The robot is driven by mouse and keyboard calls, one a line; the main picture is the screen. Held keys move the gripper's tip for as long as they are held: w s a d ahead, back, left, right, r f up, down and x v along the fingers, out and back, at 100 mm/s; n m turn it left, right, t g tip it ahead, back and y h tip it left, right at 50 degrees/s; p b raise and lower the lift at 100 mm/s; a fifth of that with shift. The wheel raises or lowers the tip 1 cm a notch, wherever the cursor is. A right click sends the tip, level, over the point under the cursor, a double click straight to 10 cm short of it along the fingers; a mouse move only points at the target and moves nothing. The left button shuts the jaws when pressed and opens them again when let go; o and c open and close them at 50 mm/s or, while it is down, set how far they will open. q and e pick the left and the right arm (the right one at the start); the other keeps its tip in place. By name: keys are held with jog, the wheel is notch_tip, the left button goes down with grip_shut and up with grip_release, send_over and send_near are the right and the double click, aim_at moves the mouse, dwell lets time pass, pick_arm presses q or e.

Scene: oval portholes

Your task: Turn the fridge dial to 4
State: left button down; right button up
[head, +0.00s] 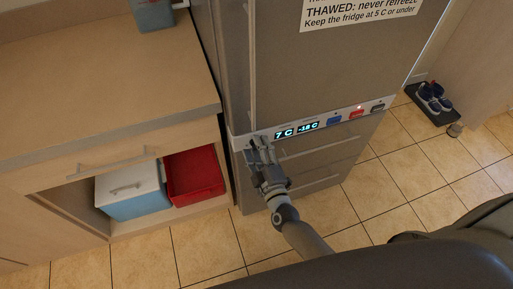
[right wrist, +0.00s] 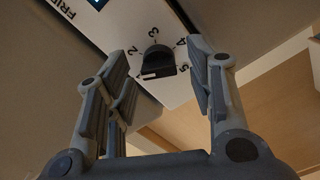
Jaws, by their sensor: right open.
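The grey fridge (head: 290,75) has a pale control strip with a display (head: 285,134) reading 7 C beside one reading -18 C. In the right wrist view the black dial (right wrist: 158,60) sits on the white panel, with 2, 3, 4 and 5 printed around it. A white mark on the dial is at its lower left, away from the 4; I cannot read a number beside it. My right gripper (head: 260,150) is at the strip's left end and hides the dial in the head view. Its fingers (right wrist: 165,85) are open, one to each side of the dial, with visible gaps. My left gripper is not in view.
Blue, red and dark buttons (head: 356,113) sit along the strip. Fridge handles are above and below it. Left is a counter (head: 90,90) with an open shelf holding a blue box with a white lid (head: 130,190) and a red bin (head: 195,175). Shoes (head: 434,98) stand at right.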

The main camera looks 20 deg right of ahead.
jog(key=shift+w, duration=0.2)
jog(key=c, duration=1)
jog(key=shift+c, duration=0.2)
